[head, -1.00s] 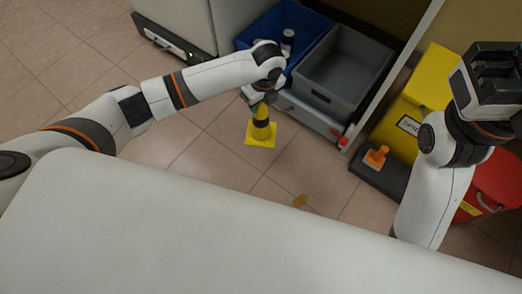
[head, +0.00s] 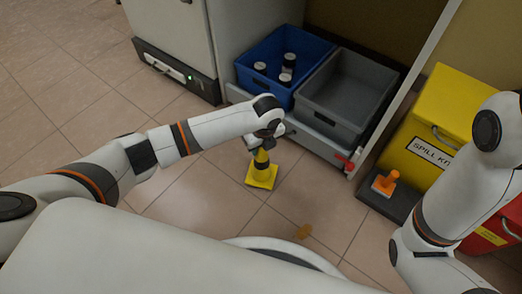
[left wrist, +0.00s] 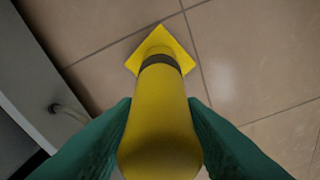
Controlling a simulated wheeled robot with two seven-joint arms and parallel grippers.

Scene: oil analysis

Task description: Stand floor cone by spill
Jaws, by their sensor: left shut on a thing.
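The yellow floor cone (head: 262,178) with a dark band is upright in my left gripper (head: 263,146), square base down. In the left wrist view, the green fingers (left wrist: 160,135) are closed around the upper part of the cone (left wrist: 160,110), and its base points at the floor tiles. I cannot tell whether the base touches the floor. A small brown-orange spill (head: 304,231) lies on the tiles to the right of the cone and nearer to me, apart from it. My right gripper is outside the frames.
A blue bin (head: 262,52) with several dark cans and an empty grey bin (head: 343,80) stand on a low base behind the cone. A yellow spill kit box (head: 445,105), an orange-handled thing (head: 385,183) and a red container (head: 492,228) are at right. Tiles around the spill are clear.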

